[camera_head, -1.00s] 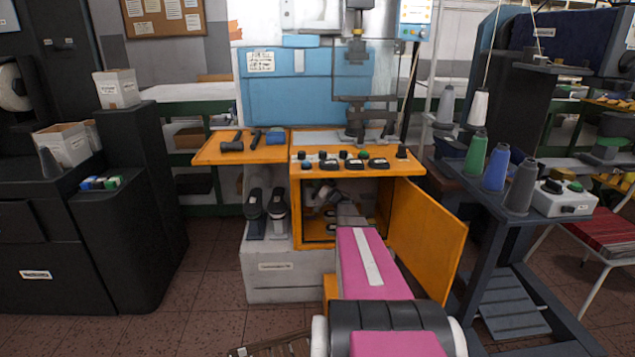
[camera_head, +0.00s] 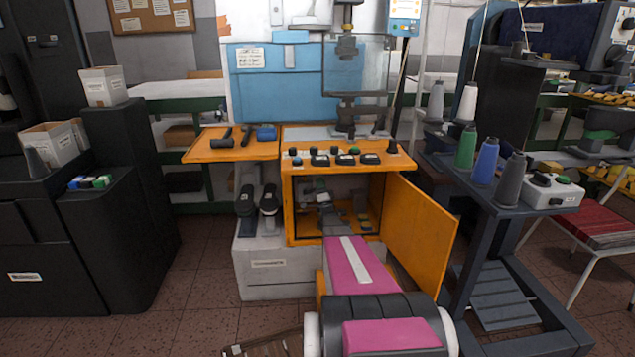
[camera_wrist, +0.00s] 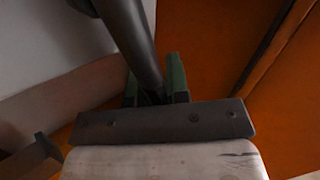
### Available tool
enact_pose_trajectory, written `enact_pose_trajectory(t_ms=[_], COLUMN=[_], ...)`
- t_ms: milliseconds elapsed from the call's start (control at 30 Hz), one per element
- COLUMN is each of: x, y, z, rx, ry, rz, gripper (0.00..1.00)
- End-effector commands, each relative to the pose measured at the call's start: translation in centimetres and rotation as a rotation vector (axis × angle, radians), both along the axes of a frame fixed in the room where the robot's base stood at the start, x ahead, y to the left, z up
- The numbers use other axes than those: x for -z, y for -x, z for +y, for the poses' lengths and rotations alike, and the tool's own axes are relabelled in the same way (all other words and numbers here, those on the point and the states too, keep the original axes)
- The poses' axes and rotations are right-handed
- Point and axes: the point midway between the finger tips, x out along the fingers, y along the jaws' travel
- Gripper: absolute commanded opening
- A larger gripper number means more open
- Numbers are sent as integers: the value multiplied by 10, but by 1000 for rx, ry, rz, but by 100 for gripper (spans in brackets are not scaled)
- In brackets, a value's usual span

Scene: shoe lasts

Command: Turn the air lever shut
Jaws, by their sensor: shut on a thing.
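The air lever (camera_wrist: 135,35) shows in the wrist view as a dark grey round bar running down from the top edge. Its lower end sits between the green finger pads of my gripper (camera_wrist: 156,86), which is shut on it. The lever's pivot is out of this view. In the head view, my gripper (camera_head: 327,212) is inside the open orange cabinet, small and hard to make out. The lever cannot be told apart there.
The orange cabinet (camera_head: 345,166) has its door (camera_head: 422,238) swung open to the right of my arm. Knobs and switches line its top. Grey shoe-shaped pieces (camera_head: 246,200) stand left of it. A dark trolley (camera_head: 477,190) with thread cones stands close on the right.

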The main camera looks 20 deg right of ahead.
Motion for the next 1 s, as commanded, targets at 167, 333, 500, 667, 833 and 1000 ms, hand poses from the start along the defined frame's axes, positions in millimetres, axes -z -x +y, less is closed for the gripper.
enact_pose_trajectory(t_ms=[167,333,500,667,833,1000], x=[12,20,25,28,29,29], y=[1,2,3,3,3,3], z=[-5,-8,-9,-10,-10,-10], rx=[0,1,1,0,0,1], ry=[-138,-242,-311,-346,-361,-364], rz=[-38,-68,-88,-99,-103,-103], gripper=[0,0,0,0,0,0])
